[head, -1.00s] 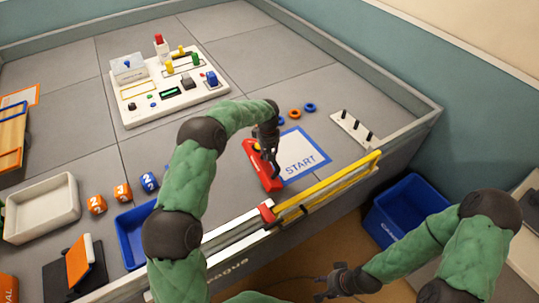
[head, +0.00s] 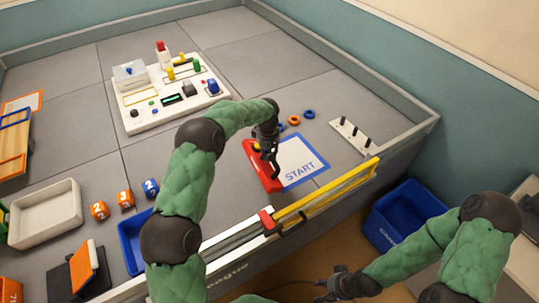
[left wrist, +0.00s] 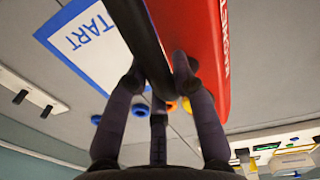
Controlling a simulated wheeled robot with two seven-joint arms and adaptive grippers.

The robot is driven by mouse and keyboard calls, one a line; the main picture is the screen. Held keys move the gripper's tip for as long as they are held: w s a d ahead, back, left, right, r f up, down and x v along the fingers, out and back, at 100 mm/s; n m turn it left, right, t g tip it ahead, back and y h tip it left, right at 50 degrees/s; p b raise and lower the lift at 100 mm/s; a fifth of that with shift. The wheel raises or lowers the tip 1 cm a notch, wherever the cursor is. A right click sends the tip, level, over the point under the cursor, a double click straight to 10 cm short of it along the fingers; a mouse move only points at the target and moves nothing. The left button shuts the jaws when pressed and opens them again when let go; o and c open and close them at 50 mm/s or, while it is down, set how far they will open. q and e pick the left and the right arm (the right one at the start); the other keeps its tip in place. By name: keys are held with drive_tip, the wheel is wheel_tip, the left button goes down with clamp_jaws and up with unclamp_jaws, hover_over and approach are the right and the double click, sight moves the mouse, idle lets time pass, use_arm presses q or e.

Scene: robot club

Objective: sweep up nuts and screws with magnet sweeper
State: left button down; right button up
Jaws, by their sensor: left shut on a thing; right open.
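The red magnet sweeper (head: 262,178) is on or just above the grey mat, beside the START sheet (head: 302,158). In the left wrist view its red body (left wrist: 205,40) shows part of the word MAGNET. My left gripper (head: 267,150) is shut on its black handle (left wrist: 140,35); the fingers (left wrist: 158,68) show on both sides of it. My right gripper (head: 335,288) is open and empty, low in front of the table. I cannot make out any nuts or screws in either view.
Blue and orange rings (head: 294,120) lie behind the START sheet, near a white peg board (head: 350,135). A control board (head: 170,92) stands farther back. A white tray (head: 45,213), numbered orange and blue blocks (head: 125,199) and a blue tray (head: 131,240) are left. A yellow-barred rail (head: 325,194) edges the front.

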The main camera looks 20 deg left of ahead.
use_arm(q)
drive_tip(key=shift+r+p, duration=1.6)
drive_tip(key=shift+r, duration=1.3)
